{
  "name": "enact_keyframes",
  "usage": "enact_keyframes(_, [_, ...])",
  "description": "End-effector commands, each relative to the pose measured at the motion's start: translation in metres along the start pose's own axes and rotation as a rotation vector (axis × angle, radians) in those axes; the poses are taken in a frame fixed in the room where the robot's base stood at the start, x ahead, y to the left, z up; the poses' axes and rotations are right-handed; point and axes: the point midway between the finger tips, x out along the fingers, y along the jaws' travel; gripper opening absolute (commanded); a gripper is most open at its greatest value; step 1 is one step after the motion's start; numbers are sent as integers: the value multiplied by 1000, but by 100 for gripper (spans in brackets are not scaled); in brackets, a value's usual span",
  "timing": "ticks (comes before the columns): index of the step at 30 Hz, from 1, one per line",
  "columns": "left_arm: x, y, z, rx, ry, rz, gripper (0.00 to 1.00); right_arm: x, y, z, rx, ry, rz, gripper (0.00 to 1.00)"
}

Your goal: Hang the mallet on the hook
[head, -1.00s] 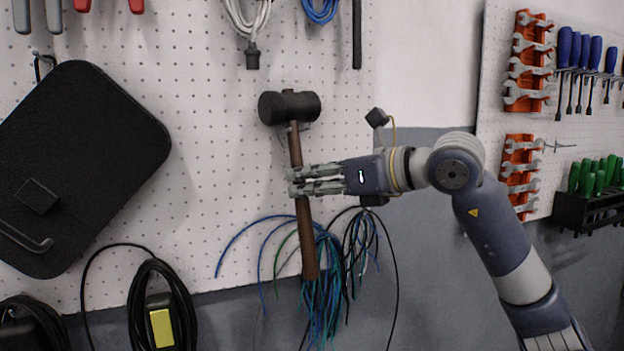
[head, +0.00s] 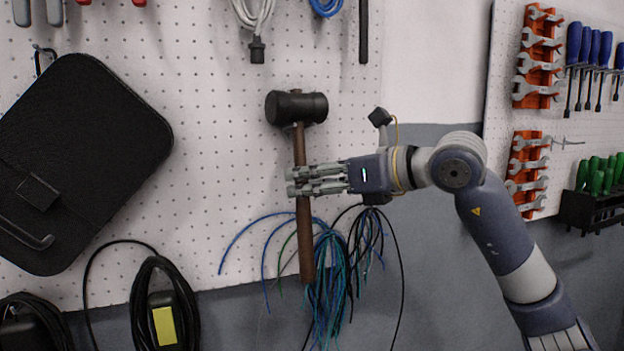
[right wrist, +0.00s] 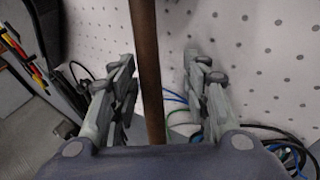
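The mallet (head: 303,235) has a black head and a brown wooden handle. It is upright against the white pegboard, head at the top. I cannot clearly make out the hook; it may be hidden behind the mallet's head. My right gripper (head: 291,180) is at the middle of the handle, coming from the right. In the right wrist view the handle (right wrist: 148,65) stands between the two fingers, with a visible gap on each side, so the gripper is open around it. My left gripper is not in view.
A black case (head: 85,150) hangs at the left. Blue and green wires (head: 330,270) hang close beside the lower handle. Coiled black cable (head: 185,305) is at lower left. Wrenches (head: 533,85) and screwdrivers (head: 590,55) are on the right board.

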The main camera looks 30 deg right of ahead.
Motion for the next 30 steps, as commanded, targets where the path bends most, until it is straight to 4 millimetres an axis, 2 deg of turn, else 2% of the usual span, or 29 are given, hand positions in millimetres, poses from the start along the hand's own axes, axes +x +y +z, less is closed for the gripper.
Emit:
enact_keyframes(7, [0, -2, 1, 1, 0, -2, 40, -1, 1, -1, -2, 2, 1, 43])
enact_keyframes(11, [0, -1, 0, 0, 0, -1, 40, -10, -1, -1, -2, 1, -1, 43])
enact_keyframes(30, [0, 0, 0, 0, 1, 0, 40, -87, -1, -1, 0, 0, 2, 43])
